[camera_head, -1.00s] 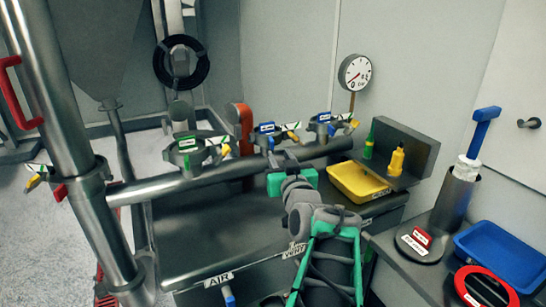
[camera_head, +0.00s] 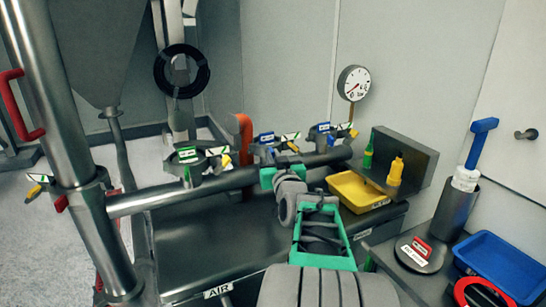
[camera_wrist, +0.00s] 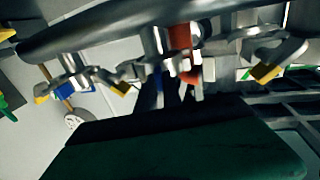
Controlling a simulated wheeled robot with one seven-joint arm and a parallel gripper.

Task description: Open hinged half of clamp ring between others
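The middle clamp ring (camera_head: 266,153), with a blue label and yellow-tipped handle, sits on the horizontal steel pipe between a green-labelled ring (camera_head: 188,163) at left and another blue-labelled ring (camera_head: 323,137) at right. My gripper (camera_head: 281,161) is at the middle ring, partly covering its front and the pipe. In the wrist view the dark fingers of my gripper (camera_wrist: 175,92) reach to the middle ring (camera_wrist: 155,45), with an orange pipe behind. Whether they touch it, and the gap between them, cannot be made out. The ring's hinged half is partly hidden.
A yellow tray (camera_head: 357,191) and a grey ledge with green and yellow bottles (camera_head: 395,171) stand right of my arm. A pressure gauge (camera_head: 354,83) is on the wall behind. A blue tray (camera_head: 500,264) lies at far right. The steel pipe (camera_head: 150,200) runs left to a thick column.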

